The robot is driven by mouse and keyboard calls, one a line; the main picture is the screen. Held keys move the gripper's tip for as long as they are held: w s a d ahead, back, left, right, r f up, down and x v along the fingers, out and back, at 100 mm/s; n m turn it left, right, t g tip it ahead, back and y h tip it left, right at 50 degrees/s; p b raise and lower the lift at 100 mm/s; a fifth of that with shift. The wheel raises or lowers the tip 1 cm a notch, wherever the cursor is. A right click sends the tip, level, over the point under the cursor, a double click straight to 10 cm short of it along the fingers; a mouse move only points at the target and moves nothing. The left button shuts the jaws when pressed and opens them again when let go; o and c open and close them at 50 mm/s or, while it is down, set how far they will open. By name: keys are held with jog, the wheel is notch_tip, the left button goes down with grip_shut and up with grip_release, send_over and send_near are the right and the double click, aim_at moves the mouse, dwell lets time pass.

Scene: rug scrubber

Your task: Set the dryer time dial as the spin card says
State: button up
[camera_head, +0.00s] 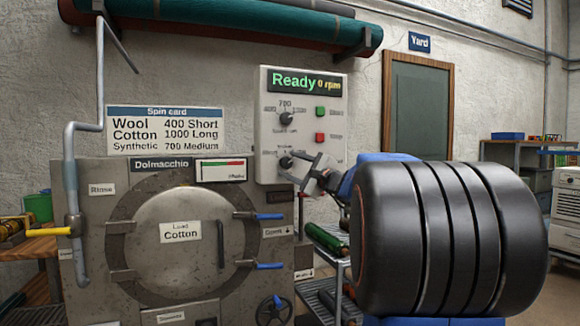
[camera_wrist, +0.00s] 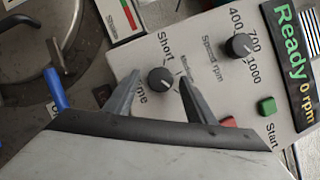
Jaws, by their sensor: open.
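The white control panel (camera_head: 303,95) reads "Ready 0 rpm". Its lower dial, the dark time dial (camera_head: 286,162), sits below the speed dial (camera_head: 286,119). In the wrist view the time dial (camera_wrist: 161,80) appears between my fingertips, with "Short" beside it; its exact setting is hard to read. My gripper (camera_head: 301,168) is open and empty just in front of the dial; contact cannot be told. The spin card (camera_head: 166,130) reads Wool 400 Short, Cotton 1000 Long, Synthetic 700 Medium. The load label (camera_head: 181,232) on the round door reads "Cotton".
A green Start button (camera_head: 320,111) and a red button (camera_head: 320,137) sit right of the dials. Blue-handled levers (camera_head: 269,216) and a handwheel (camera_head: 273,310) are below the panel. A grey pipe (camera_head: 72,180) stands at the left. A shelf with rolls (camera_head: 328,240) is at the right.

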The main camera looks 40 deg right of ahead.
jog(key=v, duration=1.6)
jog(key=shift+s, duration=0.1)
jog(key=s+a+f+n+g+y, duration=0.15)
jog(key=a+f+n+g, duration=0.35)
jog(key=a+f, duration=0.7)
jog(key=a+f+n+g+y, duration=0.3)
jog(key=a+f+n+g, duration=0.35)
jog(key=a, duration=0.85)
jog(key=s+a+f+n+g+h, duration=0.1)
jog(key=s+a+f+n, duration=0.15)
jog(key=s+f, duration=0.3)
jog(key=s+a+f+n+g+h, duration=0.1)
jog(key=s+a+f+n+g, duration=0.1)
jog(key=s+a+f, duration=0.3)
jog(key=s+d+f+n+h, duration=0.3)
jog(key=s+f+n+h, duration=0.1)
jog(key=s+f+n, duration=0.2)
notch_tip(320, 180, down, 3)
jog(key=shift+s+d+r+n+g, duration=0.15)
jog(key=shift+s+r+n+g, duration=0.05)
jog(key=shift+s+n+g, duration=0.25)
